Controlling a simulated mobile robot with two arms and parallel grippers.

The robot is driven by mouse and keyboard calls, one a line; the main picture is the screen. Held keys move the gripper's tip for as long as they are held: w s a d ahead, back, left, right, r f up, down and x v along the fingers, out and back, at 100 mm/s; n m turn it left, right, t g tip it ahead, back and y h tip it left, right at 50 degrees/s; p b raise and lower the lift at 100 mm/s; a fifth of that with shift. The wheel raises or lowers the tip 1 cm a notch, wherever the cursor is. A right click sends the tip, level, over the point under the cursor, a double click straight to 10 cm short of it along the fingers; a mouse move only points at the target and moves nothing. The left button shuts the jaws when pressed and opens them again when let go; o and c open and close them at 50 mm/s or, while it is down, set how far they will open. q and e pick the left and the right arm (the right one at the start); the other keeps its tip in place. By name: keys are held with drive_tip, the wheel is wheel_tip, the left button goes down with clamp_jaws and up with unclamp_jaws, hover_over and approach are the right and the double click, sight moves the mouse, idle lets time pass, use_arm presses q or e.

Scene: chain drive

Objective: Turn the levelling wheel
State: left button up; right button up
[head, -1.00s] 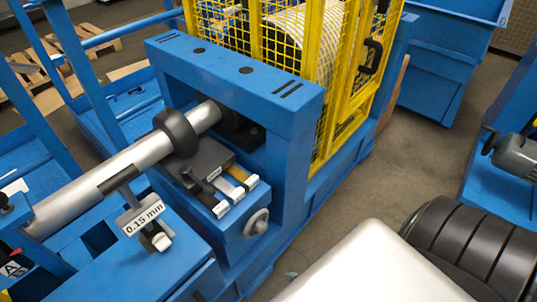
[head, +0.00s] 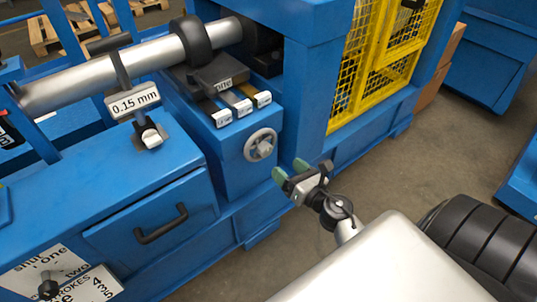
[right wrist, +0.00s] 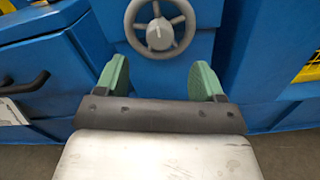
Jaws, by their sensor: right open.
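The levelling wheel (head: 260,145) is a small grey spoked handwheel on the front face of a blue block below the shaft. It also shows in the right wrist view (right wrist: 160,27), at the top middle. My right gripper (head: 289,172) has green fingertips and is open and empty. It is just in front of the block, right of and below the wheel in the head view. In the right wrist view the fingers (right wrist: 160,78) stand apart, one on each side below the wheel, not around it. My left gripper is not in view.
A silver shaft (head: 105,80) with a black collar (head: 191,40) lies above the wheel. A 0.15 mm label (head: 133,101) hangs from it. A blue drawer with a black handle (head: 161,224) is at the left. A yellow mesh guard (head: 385,60) stands right. Open floor (head: 420,150) lies beyond.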

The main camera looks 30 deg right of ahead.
sight(268, 151)
drive_tip(key=w, duration=0.7)
drive_tip(key=shift+w+a+p, duration=0.3)
drive_tip(key=shift+w, duration=0.05)
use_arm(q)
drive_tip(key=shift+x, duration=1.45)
use_arm(e)
drive_tip(key=shift+w, duration=0.65)
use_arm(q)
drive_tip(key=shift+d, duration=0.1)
use_arm(e)
drive_tip(key=shift+c, duration=0.5)
drive_tip(key=c, duration=0.8)
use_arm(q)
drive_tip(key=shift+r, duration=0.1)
use_arm(e)
drive_tip(key=shift+c, duration=0.2)
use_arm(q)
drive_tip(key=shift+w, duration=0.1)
use_arm(e)
drive_tip(key=shift+m, duration=0.3)
